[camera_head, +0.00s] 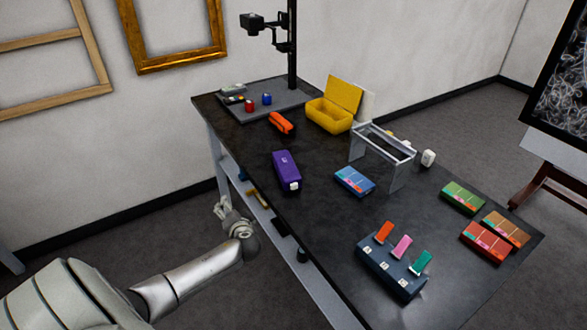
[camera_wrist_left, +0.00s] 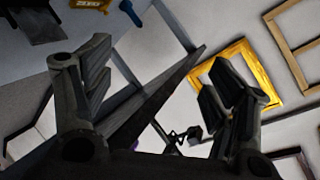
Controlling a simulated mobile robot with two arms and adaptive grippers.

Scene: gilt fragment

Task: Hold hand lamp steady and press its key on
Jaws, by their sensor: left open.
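A purple block-shaped body (camera_head: 286,167) with a white end piece and a small pale mark on top lies near the table's left edge; it looks like the hand lamp. I cannot make out its key clearly. An orange and black handheld item (camera_head: 281,123) lies behind it. My left gripper (camera_head: 230,210) is beyond the table's left edge, below and left of the purple body and apart from it. In the left wrist view its two dark fingers (camera_wrist_left: 160,88) are spread with nothing between them. My right gripper is not in view.
The dark table (camera_head: 310,215) carries a yellow open box (camera_head: 328,115), a grey metal frame (camera_head: 367,137), a blue box (camera_head: 354,181), and a dark block with coloured tabs (camera_head: 390,272). A camera stand (camera_head: 291,55) rises at the back. A shelf (camera_head: 262,212) runs under the left edge.

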